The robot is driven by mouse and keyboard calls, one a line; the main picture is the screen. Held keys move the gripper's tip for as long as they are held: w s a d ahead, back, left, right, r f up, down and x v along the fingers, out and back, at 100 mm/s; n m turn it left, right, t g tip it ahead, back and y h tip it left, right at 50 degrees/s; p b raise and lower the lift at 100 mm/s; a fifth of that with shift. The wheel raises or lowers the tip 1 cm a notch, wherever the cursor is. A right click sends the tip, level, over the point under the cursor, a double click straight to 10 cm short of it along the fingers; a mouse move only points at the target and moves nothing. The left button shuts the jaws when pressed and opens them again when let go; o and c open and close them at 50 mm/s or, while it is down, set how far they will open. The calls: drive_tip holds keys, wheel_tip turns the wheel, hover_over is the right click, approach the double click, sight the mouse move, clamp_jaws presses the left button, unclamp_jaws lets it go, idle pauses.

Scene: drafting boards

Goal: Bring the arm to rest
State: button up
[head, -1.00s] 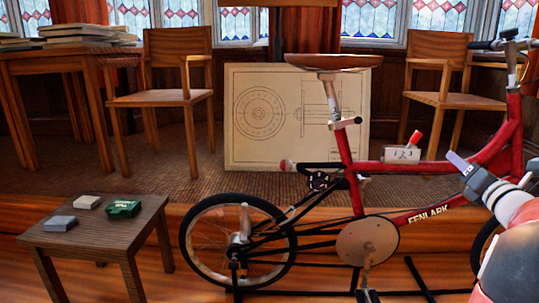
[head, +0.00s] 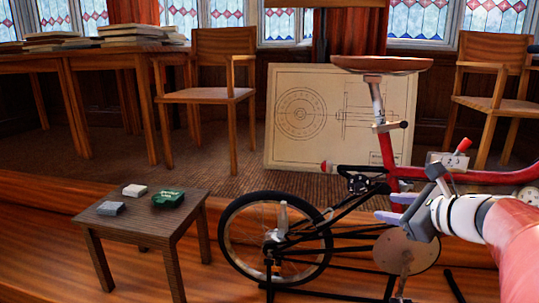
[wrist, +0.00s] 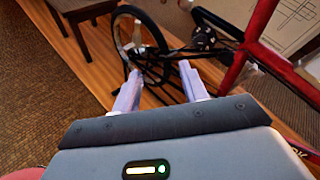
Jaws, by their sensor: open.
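My gripper (head: 388,208) is in the right part of the head view, in front of the red bicycle and apart from anything it could hold. In the wrist view my gripper (wrist: 158,85) shows two pale fingers spread wide with nothing between them. The bicycle's rear wheel (wrist: 138,38) and black stand lie beyond the fingertips. My arm crosses the lower right of the head view and hides part of the bicycle frame.
The bicycle (head: 398,157) stands on the wooden step. Behind are a drawing board (head: 290,145), chairs (head: 225,95) and a desk with books.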

drive_tip(key=s+a+f+n+g, duration=0.45)
drive_tip(key=s+a+n, duration=0.4)
drive_tip(key=a, duration=0.25)
drive_tip(key=s+a+f+n+g+h, duration=0.2)
drive_tip(key=s+f+n+h, duration=0.3)
drive_tip(key=s+n, duration=0.7)
wheel_tip(320, 180, down, 2)
drive_tip(key=n, duration=0.5)
drive_tip(key=shift+s+f+n+h, duration=0.2)
drive_tip(key=shift+s+n+h, duration=0.1)
drive_tip(key=shift+s+n, duration=0.1)
